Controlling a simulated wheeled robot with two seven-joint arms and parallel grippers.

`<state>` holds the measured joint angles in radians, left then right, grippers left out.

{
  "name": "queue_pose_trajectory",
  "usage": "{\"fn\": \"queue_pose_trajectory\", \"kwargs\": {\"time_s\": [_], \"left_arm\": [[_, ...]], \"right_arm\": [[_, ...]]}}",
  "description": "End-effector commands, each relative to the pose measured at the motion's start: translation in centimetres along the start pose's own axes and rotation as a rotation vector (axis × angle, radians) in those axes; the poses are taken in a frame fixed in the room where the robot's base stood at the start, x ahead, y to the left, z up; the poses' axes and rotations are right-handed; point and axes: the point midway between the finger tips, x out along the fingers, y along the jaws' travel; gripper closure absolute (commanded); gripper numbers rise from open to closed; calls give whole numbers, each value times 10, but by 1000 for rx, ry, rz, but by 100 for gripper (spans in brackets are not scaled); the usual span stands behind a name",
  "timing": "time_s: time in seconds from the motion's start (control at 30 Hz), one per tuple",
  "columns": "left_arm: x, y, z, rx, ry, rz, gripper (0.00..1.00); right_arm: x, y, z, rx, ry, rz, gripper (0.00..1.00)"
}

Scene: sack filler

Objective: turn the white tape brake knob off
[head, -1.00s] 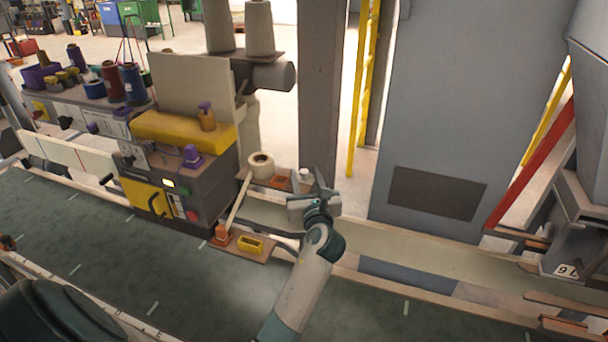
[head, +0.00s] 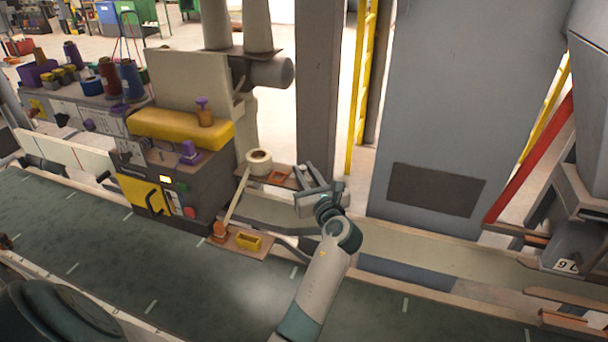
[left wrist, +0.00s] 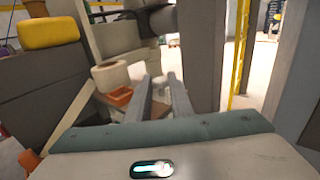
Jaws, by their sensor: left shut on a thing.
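My left gripper (head: 306,169) is at the right end of the small brown shelf that holds the tape roll (head: 259,162). My right gripper is not in view.
An orange tray (head: 279,178) lies on the shelf close left of the gripper. The sewing machine with a yellow cover (head: 180,128) stands further left. A grey post (head: 318,90) rises behind. The green belt (head: 130,255) runs in front.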

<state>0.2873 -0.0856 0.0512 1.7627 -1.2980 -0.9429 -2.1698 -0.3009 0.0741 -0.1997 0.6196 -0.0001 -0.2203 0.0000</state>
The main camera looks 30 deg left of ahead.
Motion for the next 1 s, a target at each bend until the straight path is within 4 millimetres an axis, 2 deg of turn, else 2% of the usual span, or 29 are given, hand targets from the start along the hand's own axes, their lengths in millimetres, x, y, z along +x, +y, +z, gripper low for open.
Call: {"fn": "queue_pose_trajectory", "kwargs": {"time_s": [0.83,0.87,0.9,1.0], "left_arm": [[6,-14,-2,0,-3,726,100],[7,-14,-2,-1,-2,744,100],[7,-14,-2,-2,-2,767,100],[8,-15,-1,-1,-2,816,100]], "right_arm": [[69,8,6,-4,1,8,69],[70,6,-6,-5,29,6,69],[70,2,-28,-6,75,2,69],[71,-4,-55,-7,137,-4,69]]}}
